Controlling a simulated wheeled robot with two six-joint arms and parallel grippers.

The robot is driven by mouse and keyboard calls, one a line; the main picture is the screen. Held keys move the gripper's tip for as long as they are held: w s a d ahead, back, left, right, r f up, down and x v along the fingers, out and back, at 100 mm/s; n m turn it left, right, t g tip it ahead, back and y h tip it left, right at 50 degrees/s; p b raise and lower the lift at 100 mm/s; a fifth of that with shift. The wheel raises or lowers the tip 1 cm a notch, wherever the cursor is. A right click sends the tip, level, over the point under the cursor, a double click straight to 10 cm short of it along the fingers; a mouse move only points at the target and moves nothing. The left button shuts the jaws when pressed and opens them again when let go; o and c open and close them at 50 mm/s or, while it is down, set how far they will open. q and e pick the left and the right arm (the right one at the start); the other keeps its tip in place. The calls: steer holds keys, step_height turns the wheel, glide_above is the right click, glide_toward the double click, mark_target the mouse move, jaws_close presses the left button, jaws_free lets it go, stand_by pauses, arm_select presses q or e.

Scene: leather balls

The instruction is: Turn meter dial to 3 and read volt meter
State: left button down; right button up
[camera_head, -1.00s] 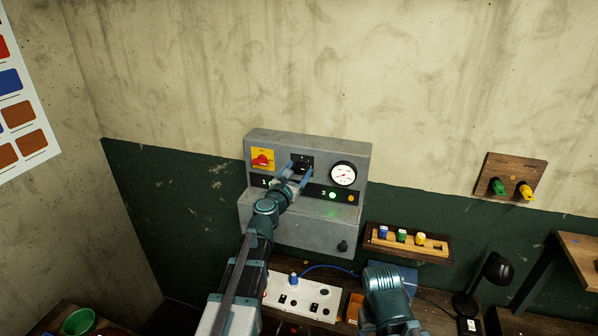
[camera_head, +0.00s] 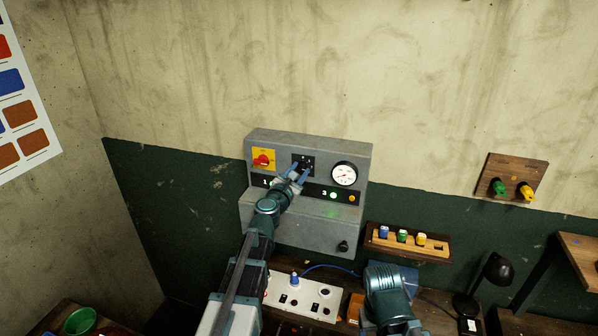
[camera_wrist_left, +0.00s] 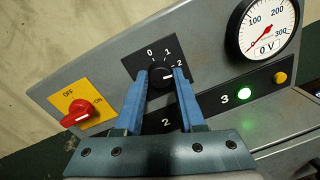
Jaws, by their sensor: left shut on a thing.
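The black meter dial (camera_wrist_left: 160,80) sits on a dark square plate on the grey panel (camera_head: 310,146). In the left wrist view, 0, 1 and 2 show on its plate; the fingers hide the rest. A white mark on the knob points right, roughly towards 2. My left gripper (camera_wrist_left: 161,75) has its blue fingers shut on the dial, one on each side; it also shows in the head view (camera_head: 302,174). The round volt meter (camera_wrist_left: 264,28) has a scale to 300. Its red needle points lower left, near the zero end.
A red switch (camera_wrist_left: 76,114) on a yellow plate is left of the dial. A green lamp (camera_wrist_left: 244,93) beside the 3 is lit, with a yellow button (camera_wrist_left: 280,77) to its right. A wooden rack (camera_head: 408,241) with coloured pieces is at lower right.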

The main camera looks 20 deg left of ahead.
arm_select(q)
steer(key=m, duration=0.4)
steer(key=shift+m+p, duration=0.4)
steer(key=shift+m, duration=1.1)
steer(key=c, duration=0.5)
jaws_free()
steer(key=shift+s, duration=0.15)
